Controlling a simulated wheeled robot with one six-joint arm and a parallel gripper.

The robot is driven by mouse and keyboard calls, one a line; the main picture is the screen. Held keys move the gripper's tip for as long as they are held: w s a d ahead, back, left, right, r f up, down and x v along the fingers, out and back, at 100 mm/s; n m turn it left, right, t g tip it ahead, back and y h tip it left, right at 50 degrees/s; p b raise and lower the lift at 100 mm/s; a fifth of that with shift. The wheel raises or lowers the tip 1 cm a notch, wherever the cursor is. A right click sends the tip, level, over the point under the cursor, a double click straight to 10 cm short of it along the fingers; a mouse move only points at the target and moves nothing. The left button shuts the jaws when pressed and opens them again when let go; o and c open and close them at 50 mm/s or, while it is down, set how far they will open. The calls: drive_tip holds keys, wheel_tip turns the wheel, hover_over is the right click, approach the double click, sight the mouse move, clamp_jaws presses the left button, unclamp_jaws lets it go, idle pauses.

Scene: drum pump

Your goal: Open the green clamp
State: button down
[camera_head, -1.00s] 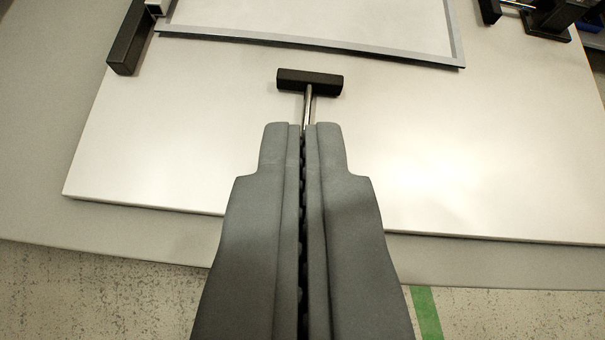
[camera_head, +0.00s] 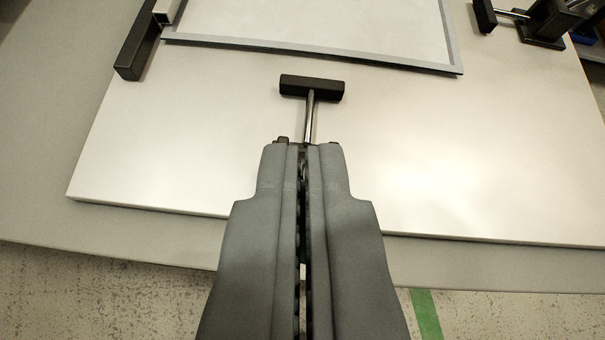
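My gripper (camera_head: 303,147) points up the picture from the bottom middle. Its two grey fingers lie almost parallel with a narrow slit between them. Just beyond the fingertips is a black T-shaped handle (camera_head: 312,88) on a thin metal rod (camera_head: 310,122). The rod runs down towards the fingertips, where small dark parts show at both sides. The fingers hide what lies below them, so I cannot tell whether they touch or hold anything. No green clamp part shows.
A pale board (camera_head: 480,190) lies on a larger light surface (camera_head: 150,235). A grey-framed panel (camera_head: 310,44) is at the top. A black bar (camera_head: 138,45) is at upper left, and a black clamp-like device (camera_head: 548,25) with a rod at upper right. A green floor strip (camera_head: 425,312) shows below.

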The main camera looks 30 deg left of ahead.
drive_tip(key=shift+w, duration=0.1)
drive_tip(key=r, duration=0.1)
drive_tip(key=w+a+r, duration=0.1)
drive_tip(key=r, duration=0.1)
drive_tip(key=shift+w+a, duration=0.2)
drive_tip(key=shift+v, duration=0.9)
drive_tip(key=s+d+r, duration=0.1)
drive_tip(key=s+d, duration=0.3)
drive_tip(key=s, duration=0.3)
drive_tip(key=shift+d+r, duration=0.25)
drive_tip(key=shift+r, duration=0.15)
drive_tip(key=shift+w, duration=0.1)
